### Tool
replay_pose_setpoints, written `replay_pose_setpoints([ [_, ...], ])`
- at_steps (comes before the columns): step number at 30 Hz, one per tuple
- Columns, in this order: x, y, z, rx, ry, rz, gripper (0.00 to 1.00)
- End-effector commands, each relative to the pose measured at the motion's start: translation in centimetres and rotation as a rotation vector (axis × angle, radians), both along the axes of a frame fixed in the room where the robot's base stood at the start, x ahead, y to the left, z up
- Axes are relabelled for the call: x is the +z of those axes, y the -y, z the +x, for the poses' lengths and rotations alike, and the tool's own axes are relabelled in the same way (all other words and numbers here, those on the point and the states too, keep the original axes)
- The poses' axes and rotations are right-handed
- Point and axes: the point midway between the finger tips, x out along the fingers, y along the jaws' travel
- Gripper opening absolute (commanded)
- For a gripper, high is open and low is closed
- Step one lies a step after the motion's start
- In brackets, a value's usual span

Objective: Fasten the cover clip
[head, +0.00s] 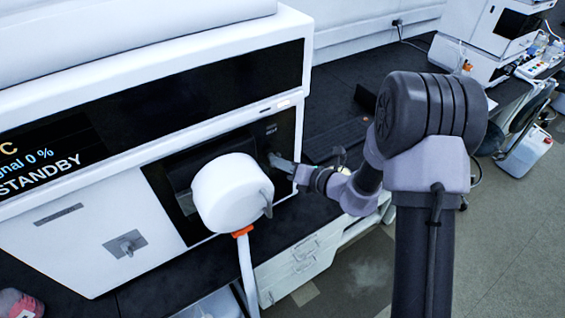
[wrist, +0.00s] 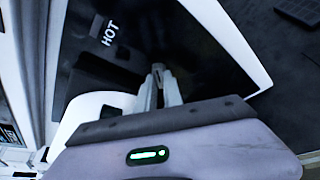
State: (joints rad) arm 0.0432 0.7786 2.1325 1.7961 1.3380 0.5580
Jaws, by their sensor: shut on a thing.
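The instrument's front has a dark panel (head: 278,130) with a small HOT label (wrist: 109,33). A white round cover-like part (head: 228,190) stands out from that panel, with a small grey lever on its right side. My gripper (head: 281,163) reaches in from the right, to the right of the round part and just below the label. In the wrist view its two pale fingers (wrist: 158,80) are close together, shut on a small grey piece (wrist: 158,67) that looks like the clip. The fingers hide most of it, so I cannot tell whether it is fastened.
The instrument (head: 90,215) fills the left, its display reading STANDBY. An orange collar (head: 242,231) and white tube hang below the round part. Dark bench surface (head: 345,85) lies behind my arm.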

Motion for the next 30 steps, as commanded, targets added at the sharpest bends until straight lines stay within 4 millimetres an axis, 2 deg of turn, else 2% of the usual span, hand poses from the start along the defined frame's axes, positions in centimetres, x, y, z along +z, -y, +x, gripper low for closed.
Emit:
replay_pose_setpoints([
  [15,0.14,-0.38,-0.13,0.001,0.203,-0.294,0.00],
  [30,0.33,-0.43,-0.15,-0.001,0.255,-0.370,0.00],
])
